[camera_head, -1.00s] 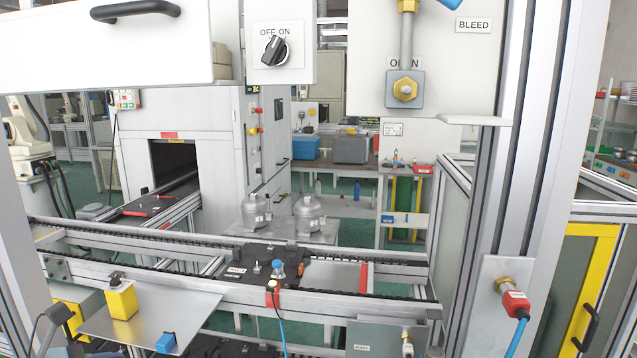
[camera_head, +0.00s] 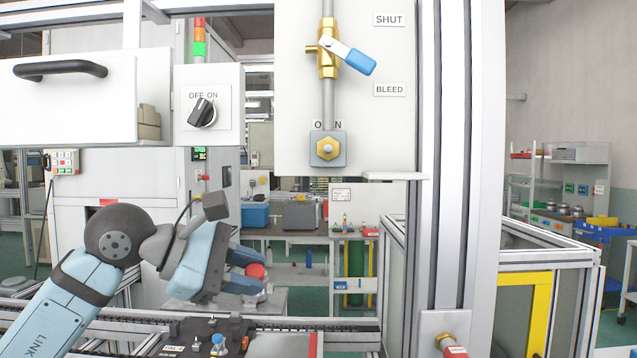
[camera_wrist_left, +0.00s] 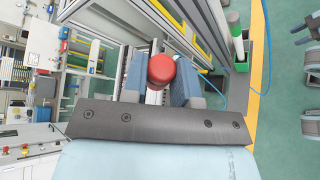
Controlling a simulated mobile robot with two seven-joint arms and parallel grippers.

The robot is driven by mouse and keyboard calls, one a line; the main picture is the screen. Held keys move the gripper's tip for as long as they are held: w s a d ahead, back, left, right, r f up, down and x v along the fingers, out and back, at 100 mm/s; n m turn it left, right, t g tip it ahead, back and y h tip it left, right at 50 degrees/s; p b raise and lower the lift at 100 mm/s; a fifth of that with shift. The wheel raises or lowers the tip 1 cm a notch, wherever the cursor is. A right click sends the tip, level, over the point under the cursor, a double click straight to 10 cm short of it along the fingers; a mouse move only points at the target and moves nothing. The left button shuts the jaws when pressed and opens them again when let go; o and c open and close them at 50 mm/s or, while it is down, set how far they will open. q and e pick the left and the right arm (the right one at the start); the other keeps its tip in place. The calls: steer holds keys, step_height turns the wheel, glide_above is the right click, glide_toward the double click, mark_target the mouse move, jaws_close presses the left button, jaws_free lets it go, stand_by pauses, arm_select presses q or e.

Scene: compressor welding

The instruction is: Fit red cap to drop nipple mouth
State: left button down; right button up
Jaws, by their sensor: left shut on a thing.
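My left gripper (camera_head: 252,272) is shut on the red cap (camera_head: 257,270), in the lower left of the head view. In the left wrist view the cap (camera_wrist_left: 161,69) sits between the two blue-grey fingers (camera_wrist_left: 161,82), its round red end showing. Up and right of the gripper, a grey pipe (camera_head: 327,105) runs down from a brass valve (camera_head: 327,55) with a blue-handled lever. The pipe ends at a grey block with a brass hex fitting (camera_head: 327,149). The cap is well apart from it. I cannot tell whether this fitting is the drop nipple; no open mouth is clear.
A white box with an OFF/ON switch (camera_head: 203,112) hangs left of the valve panel (camera_head: 385,130). A metal upright (camera_head: 452,150) stands right of it. A red-ended connector (camera_head: 454,348) is low on that upright. The conveyor (camera_head: 150,318) lies below the arm.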

arm_select(q)
steer(key=s+d+r+m+h+b, duration=0.1)
steer(key=s+d+r+m, duration=0.4)
steer(key=r, duration=0.3)
steer(key=s+d+r+m+h+b, duration=0.1)
steer(key=s+d+r+m, duration=0.3)
steer(key=r, duration=0.4)
steer(key=shift+s+d+r+m+h+b, duration=0.4)
steer(key=shift+s+d, duration=0.1)
steer(key=shift+s, duration=0.1)
steer(key=w, duration=0.6)
steer(key=shift+w+a, duration=0.1)
steer(key=shift+w, duration=0.2)
